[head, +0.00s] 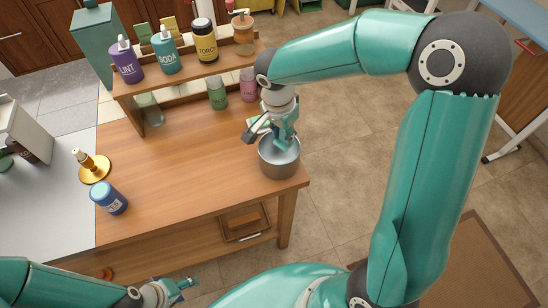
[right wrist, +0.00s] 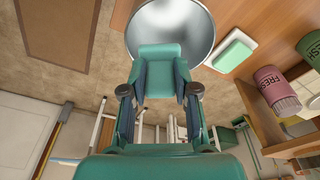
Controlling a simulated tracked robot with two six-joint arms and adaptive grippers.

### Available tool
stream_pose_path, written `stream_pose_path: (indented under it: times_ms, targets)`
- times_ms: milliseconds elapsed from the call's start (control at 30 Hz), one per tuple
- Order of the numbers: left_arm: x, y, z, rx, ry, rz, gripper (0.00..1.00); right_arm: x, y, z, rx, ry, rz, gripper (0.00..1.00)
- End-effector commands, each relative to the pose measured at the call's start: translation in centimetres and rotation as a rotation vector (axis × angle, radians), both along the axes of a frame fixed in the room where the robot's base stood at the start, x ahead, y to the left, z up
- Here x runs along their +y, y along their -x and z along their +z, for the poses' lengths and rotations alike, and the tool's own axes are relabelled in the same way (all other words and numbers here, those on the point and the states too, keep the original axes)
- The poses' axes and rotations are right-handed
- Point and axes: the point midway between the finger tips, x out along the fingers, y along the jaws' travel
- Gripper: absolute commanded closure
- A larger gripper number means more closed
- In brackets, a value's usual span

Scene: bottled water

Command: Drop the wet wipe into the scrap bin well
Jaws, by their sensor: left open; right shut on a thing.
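The scrap bin well (head: 279,168) is a round grey metal pot at the table's front right corner. In the right wrist view its bowl (right wrist: 170,22) is at the top, beyond my fingers. My right gripper (head: 284,142) points down over the bin's opening, its fingertips at or just inside the rim. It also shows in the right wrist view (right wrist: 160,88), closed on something. A blue canister with a light lid (head: 109,198) stands at the table's left. My left gripper (head: 182,286) is open and empty at the bottom, away from the table.
A green and white block (right wrist: 234,50) lies beside the bin. Behind is a shelf (head: 185,75) with several bottles on top and a green (head: 217,93) and a pink bottle (head: 249,84) below. A gold stand (head: 94,167) is at the left. The table's middle is clear.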

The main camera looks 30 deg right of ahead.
Motion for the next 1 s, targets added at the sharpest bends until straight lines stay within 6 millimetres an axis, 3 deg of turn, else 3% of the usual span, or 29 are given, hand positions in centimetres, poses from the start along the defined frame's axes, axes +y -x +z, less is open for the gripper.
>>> stream_pose_path:
  times_ms: [33, 233, 600, 633, 767, 800, 1000]
  targets:
    - [0.0, 0.0, -0.7, 0.0, 0.0, 0.0, 0.45, -0.1, 0.1, -1.0, 0.001, -0.001, -0.003, 1.0]
    - [0.0, 0.0, -1.7, 0.0, 0.0, 0.0, 0.45, -0.3, 0.2, -2.8, 0.001, 0.0, -0.007, 1.0]
    - [0.0, 0.0, -1.8, 0.0, 0.0, 0.0, 0.45, -0.3, 0.2, -3.2, -0.001, 0.0, -0.008, 1.0]
    - [0.0, 0.0, -1.8, 0.0, 0.0, 0.0, 0.45, -0.3, 0.2, -3.2, -0.001, 0.0, -0.008, 0.67]
    - [0.0, 0.0, -1.8, 0.0, 0.0, 0.0, 0.45, -0.3, 0.2, -3.2, -0.001, 0.0, -0.008, 0.46]
    - [0.0, 0.0, -1.8, 0.0, 0.0, 0.0, 0.45, -0.3, 0.2, -3.2, -0.001, 0.0, -0.008, 0.41]
    - [0.0, 0.0, -1.8, 0.0, 0.0, 0.0, 0.45, -0.3, 0.2, -3.2, -0.001, 0.0, -0.008, 0.41]
